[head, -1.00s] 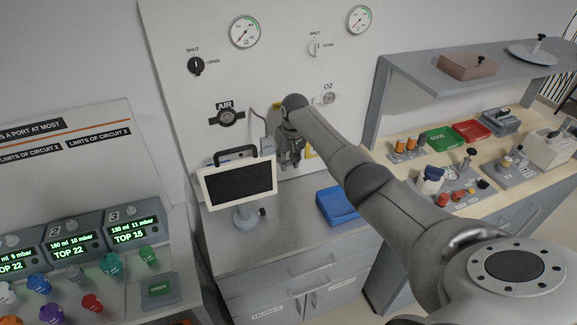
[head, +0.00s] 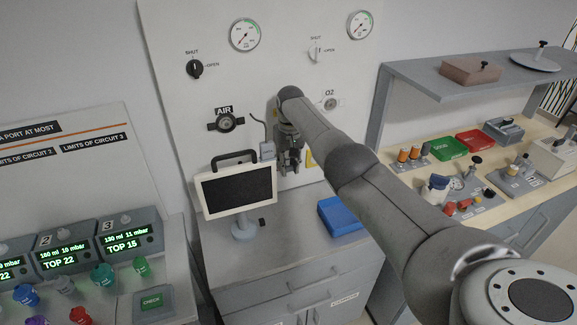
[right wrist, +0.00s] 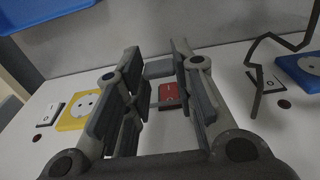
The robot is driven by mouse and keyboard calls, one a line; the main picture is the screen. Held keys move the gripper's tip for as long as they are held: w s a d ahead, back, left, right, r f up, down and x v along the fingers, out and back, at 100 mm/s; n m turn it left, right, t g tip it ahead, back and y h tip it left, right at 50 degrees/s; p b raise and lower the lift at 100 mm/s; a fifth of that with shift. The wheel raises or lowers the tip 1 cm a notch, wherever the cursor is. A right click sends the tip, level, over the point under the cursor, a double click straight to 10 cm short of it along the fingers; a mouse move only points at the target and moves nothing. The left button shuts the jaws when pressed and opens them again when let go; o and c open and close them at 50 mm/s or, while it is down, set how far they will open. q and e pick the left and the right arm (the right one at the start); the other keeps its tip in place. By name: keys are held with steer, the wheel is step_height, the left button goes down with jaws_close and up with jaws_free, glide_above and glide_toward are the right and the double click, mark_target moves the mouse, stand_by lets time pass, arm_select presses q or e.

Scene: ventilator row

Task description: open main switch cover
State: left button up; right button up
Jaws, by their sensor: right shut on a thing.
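The main switch is a red rocker (right wrist: 170,96) on the white wall panel, seen between my right fingers in the right wrist view. A grey piece that looks like its cover (right wrist: 158,69) sits between the fingertips. My right gripper (right wrist: 156,62) is shut on this piece, though the contact is partly hidden by the fingers. In the head view the right gripper (head: 290,168) points down close to the wall, right of the tablet screen; it hides the switch there. I cannot tell the cover's exact angle. My left gripper is out of view.
A yellow socket (right wrist: 84,108) and a blue socket (right wrist: 298,70) flank the switch, with a dark cable (right wrist: 262,62) near the blue one. The tablet screen (head: 236,188) stands left of the gripper and a blue tray (head: 341,217) lies on the counter to the right.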

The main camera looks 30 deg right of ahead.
stand_by(0.3)
steer(key=o, duration=1)
steer(key=shift+w, duration=0.1)
steer(key=r, duration=0.8)
steer(key=s+r, duration=0.1)
steer(key=r, duration=0.3)
steer(key=shift+a, duration=0.1)
steer(key=shift+f, duration=0.1)
